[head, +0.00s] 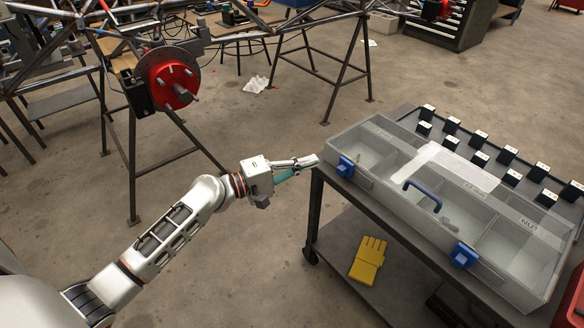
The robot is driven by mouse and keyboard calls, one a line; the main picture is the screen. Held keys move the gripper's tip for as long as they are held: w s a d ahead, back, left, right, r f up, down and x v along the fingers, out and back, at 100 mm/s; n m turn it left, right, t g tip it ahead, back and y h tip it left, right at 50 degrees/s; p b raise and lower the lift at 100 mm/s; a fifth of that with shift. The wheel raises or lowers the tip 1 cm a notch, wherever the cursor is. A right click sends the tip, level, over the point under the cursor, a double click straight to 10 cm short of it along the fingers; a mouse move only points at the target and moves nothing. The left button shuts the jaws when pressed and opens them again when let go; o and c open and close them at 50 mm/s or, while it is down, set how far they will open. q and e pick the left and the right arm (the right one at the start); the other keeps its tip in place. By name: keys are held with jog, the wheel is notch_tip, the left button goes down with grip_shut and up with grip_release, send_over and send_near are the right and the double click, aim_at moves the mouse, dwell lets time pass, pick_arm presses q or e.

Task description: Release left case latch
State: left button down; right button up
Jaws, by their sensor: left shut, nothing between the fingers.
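A clear, grey-walled compartment case (395,205) lies on the cart at the right of the head view. Its left blue latch (346,166) is on the near side at the left end, and a second blue latch (464,255) is near the right end. A blue handle (423,194) sits between them. My left gripper (316,160) is shut and empty. Its fingertips are by the cart's left corner, a little to the left of the left latch and apart from it. My right gripper is not in view.
The dark cart (314,185) has a yellow glove (369,259) on its lower shelf. Several black blocks with white labels (480,137) stand behind the case. A tube chassis with a red hub (172,77) rests on stands at the upper left. Open floor lies between.

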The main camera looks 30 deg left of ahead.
aim_at(350, 174)
pick_arm(q)
jog(key=shift+x, duration=0.85)
jog(key=d, duration=0.1)
jog(key=s+d, duration=0.1)
jog(key=d, duration=0.1)
jog(key=shift+s+d+p, duration=0.15)
jog(key=shift+d+p, duration=0.2)
jog(key=shift+s+d, duration=0.1)
jog(key=shift+d, duration=0.15)
jog(key=d, duration=0.1)
jog(key=s+d, duration=0.1)
jog(key=d, duration=0.1)
jog(key=shift+s+d, duration=0.1)
jog(key=shift+d, duration=0.1)
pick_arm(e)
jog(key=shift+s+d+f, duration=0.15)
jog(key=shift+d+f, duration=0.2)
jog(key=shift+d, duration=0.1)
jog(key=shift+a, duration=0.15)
